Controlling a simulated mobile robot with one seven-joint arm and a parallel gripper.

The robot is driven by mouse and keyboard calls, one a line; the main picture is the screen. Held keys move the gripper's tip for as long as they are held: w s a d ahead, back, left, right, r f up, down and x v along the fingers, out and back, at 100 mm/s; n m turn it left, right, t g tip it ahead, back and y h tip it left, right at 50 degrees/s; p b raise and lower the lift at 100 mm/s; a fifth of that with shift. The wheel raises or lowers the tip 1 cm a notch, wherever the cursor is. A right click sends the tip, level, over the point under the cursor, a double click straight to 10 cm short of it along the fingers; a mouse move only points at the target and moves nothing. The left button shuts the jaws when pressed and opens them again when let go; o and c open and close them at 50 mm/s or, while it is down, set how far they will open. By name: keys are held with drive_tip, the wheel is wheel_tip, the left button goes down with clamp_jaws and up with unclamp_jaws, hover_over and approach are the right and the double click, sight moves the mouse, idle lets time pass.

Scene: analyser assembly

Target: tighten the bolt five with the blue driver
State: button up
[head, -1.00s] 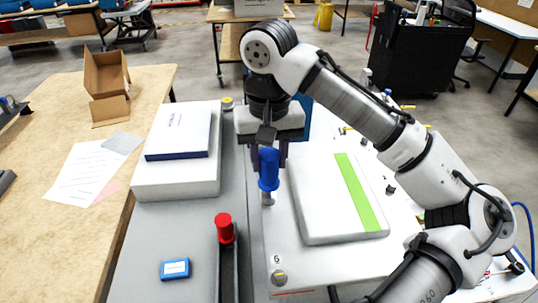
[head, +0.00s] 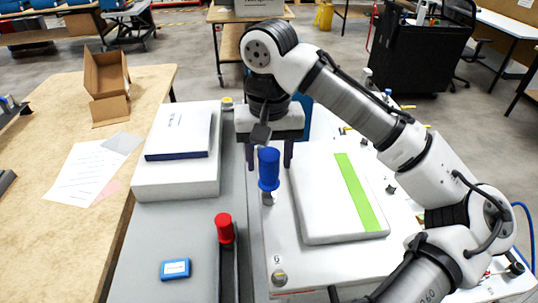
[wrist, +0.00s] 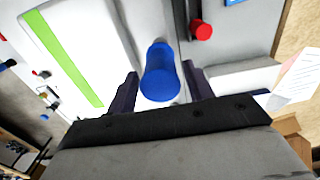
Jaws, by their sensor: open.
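The blue driver (head: 268,167) stands upright with its grey lower end (head: 268,198) at the white panel's left edge. Its tip and any bolt under it are hard to make out. My gripper (head: 269,160) is open around the driver's handle, one finger on each side with visible gaps. In the wrist view, the blue handle (wrist: 160,75) lies between the spread fingers of my gripper (wrist: 161,85), touching neither that I can see. A round bolt head (head: 279,277) sits near the panel's front left corner, beside a small numeral too blurred to read surely.
A red driver (head: 225,228) stands in a dark holder to the left. A blue box (head: 175,268) lies on the grey surface. A white cover with a green stripe (head: 360,190) lies right of the driver. A white case (head: 180,178) stands behind left.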

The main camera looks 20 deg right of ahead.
clamp_jaws()
drive_tip(key=shift+w+r, duration=0.1)
drive_tip(key=shift+r, duration=2.95)
